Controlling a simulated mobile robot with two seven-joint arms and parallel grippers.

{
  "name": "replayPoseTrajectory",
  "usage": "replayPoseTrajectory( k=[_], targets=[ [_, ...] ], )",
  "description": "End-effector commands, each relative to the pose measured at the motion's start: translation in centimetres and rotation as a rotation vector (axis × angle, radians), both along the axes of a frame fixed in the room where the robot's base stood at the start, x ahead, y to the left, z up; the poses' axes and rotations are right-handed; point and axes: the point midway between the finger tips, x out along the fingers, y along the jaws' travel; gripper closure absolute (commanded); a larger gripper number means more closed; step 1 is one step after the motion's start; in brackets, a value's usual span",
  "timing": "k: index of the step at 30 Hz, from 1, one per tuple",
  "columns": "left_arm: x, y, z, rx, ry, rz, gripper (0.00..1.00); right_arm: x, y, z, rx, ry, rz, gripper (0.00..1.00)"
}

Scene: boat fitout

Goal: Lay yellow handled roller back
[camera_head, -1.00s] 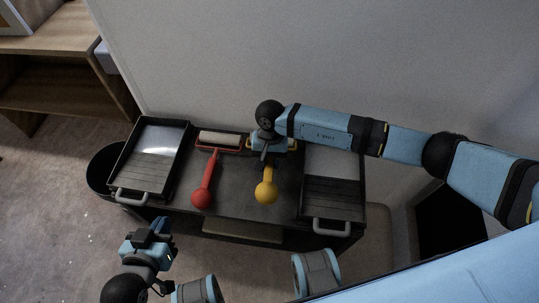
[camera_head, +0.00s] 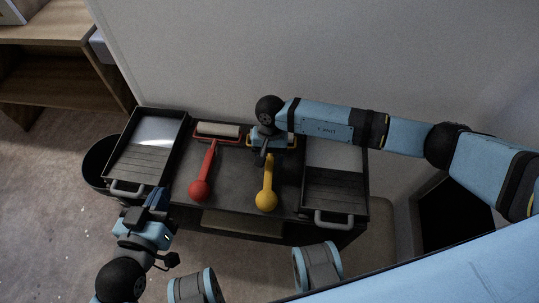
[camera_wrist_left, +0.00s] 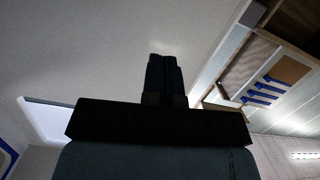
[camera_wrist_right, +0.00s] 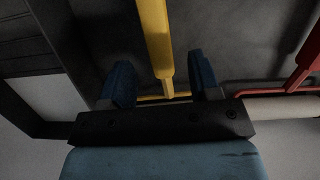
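The yellow handled roller (camera_head: 267,196) lies on the dark bench top (camera_head: 235,187) between the two trays, its round handle end toward the front. My right gripper (camera_head: 262,157) is over its roller end and hides part of it. In the right wrist view the gripper (camera_wrist_right: 162,84) is open, with one finger on each side of the yellow shaft (camera_wrist_right: 155,35), and gaps show between fingers and shaft. My left gripper (camera_head: 158,197) is near the bench's front left edge, empty. In the left wrist view its fingers (camera_wrist_left: 165,76) are together.
A red handled roller (camera_head: 203,180) lies left of the yellow one. A paint tray (camera_head: 148,150) is at the left end and another tray (camera_head: 335,190) at the right end. A black bucket (camera_head: 97,165) stands left of the bench. A wall rises behind.

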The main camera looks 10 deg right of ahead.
Motion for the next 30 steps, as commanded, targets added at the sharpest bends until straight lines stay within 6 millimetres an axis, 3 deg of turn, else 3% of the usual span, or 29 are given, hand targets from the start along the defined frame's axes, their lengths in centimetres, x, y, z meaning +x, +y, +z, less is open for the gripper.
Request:
replayPoseTrajectory(
  k=[6,10,14,24,30],
  targets=[
    [0.0,0.0,0.0,0.001,0.000,0.000,1.00,0.0,0.0,0.1,0.000,0.000,0.000,0.43],
    [0.0,0.1,0.1,0.007,0.006,0.000,1.00,0.3,-0.1,1.2,0.000,-0.002,0.000,0.43],
    [0.0,0.5,-0.1,0.028,0.027,0.007,1.00,0.9,-0.3,3.6,-0.001,-0.003,0.001,0.43],
    [-1.4,1.8,-3.5,0.094,0.168,0.028,1.00,2.6,-0.9,10.9,0.000,-0.003,0.001,0.43],
    [-1.9,2.1,-4.5,0.105,0.207,0.036,1.00,3.0,-1.0,13.0,0.001,-0.001,0.000,0.43]
  ],
)
